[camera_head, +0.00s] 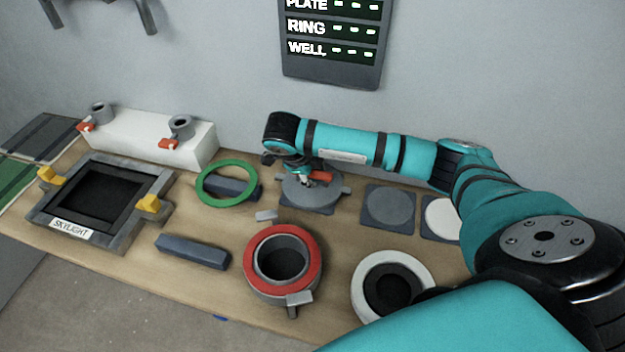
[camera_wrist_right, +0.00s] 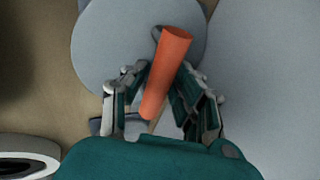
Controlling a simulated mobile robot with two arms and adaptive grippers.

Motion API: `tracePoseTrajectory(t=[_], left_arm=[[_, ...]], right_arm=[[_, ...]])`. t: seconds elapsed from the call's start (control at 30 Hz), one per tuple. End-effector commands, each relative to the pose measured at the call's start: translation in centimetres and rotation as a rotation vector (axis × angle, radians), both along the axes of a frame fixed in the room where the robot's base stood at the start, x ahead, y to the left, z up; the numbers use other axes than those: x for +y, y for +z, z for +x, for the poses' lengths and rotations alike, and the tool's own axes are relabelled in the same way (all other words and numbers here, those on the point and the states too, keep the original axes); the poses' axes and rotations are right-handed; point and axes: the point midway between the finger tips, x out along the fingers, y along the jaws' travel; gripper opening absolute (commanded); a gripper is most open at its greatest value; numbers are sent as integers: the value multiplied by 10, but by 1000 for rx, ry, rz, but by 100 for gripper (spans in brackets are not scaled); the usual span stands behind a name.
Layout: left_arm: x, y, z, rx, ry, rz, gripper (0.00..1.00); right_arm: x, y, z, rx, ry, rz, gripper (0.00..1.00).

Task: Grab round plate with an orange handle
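The round grey plate (camera_head: 326,193) with an orange handle (camera_head: 321,176) is at the back of the bench, over a dark square pad. My right gripper (camera_head: 305,181) reaches down to it from above and partly covers it. In the right wrist view the orange handle (camera_wrist_right: 166,72) stands between the two fingers of my right gripper (camera_wrist_right: 164,68). The fingertips look closed in against the handle's sides, and the grey disc (camera_wrist_right: 105,45) shows behind. Whether the plate is off its pad cannot be told. My left gripper is not in view.
Other discs (camera_head: 388,208) on pads lie to the right. A green ring (camera_head: 203,190), red-rimmed cylinder (camera_head: 260,285), white ring (camera_head: 365,290) and dark bar (camera_head: 192,252) surround the plate. A skylight frame (camera_head: 50,218) and white block (camera_head: 135,140) stand left. The wall is close behind.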

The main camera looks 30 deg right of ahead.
Motion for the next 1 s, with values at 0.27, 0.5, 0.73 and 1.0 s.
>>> tracePoseTrajectory(t=[0.27,0.5,0.73,1.0], left_arm=[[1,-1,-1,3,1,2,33],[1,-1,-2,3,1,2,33],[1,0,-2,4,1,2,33],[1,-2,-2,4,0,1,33]], right_arm=[[0,0,0,0,1,0,17],[0,0,0,-1,0,1,0],[0,1,1,-2,0,1,0],[1,2,0,-3,0,1,0]])
